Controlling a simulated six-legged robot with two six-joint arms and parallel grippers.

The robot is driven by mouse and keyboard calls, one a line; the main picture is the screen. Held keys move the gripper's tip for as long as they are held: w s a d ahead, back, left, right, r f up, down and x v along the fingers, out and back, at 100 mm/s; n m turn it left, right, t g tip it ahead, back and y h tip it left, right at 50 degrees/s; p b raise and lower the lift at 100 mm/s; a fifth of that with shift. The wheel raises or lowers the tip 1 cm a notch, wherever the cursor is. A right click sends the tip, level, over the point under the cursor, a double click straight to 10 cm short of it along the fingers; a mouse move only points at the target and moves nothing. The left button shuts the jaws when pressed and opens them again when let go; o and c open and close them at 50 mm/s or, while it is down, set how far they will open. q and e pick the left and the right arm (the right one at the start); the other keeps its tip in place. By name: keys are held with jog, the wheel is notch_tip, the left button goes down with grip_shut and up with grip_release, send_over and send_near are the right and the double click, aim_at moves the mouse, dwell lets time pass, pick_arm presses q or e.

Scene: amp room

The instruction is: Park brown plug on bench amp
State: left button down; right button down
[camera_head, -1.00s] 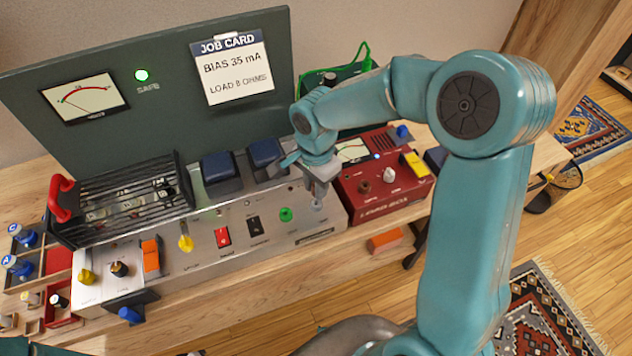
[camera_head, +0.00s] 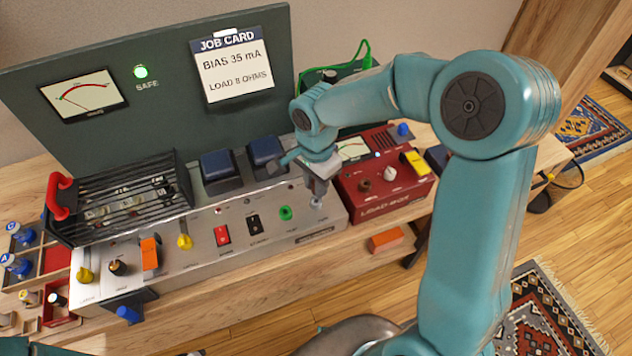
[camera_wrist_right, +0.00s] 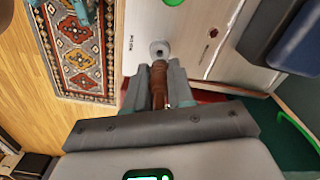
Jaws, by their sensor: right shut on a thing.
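The bench amp (camera_head: 203,242) is the long silver chassis across the wooden bench. My right gripper (camera_head: 318,188) is at the right end of its front panel, pointing down. In the right wrist view the gripper (camera_wrist_right: 159,92) is shut on the brown plug (camera_wrist_right: 158,74), a ribbed brown cylinder. The plug's far end meets or nearly meets a grey round socket (camera_wrist_right: 158,48) on the amp's panel. I cannot tell whether its tip is inside. In the head view the plug is hidden by the gripper. My left gripper is not in view.
A green jack (camera_head: 286,213) sits left of my right gripper. The red load box (camera_head: 384,200) stands close on its right, and an orange block (camera_head: 385,240) lies in front of that. Two dark blue transformers (camera_head: 265,151) rise behind. A job card (camera_head: 232,70) hangs on the back panel.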

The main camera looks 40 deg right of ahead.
jog(key=shift+f+b, duration=1.7)
jog(key=shift+b, duration=0.05)
dwell(1.2)
jog(key=c, duration=0.9)
grip_release()
notch_tip(320, 180, up, 16)
jog(key=shift+r+p, duration=0.2)
jog(key=shift+p, duration=0.45)
jog(key=shift+s, duration=0.1)
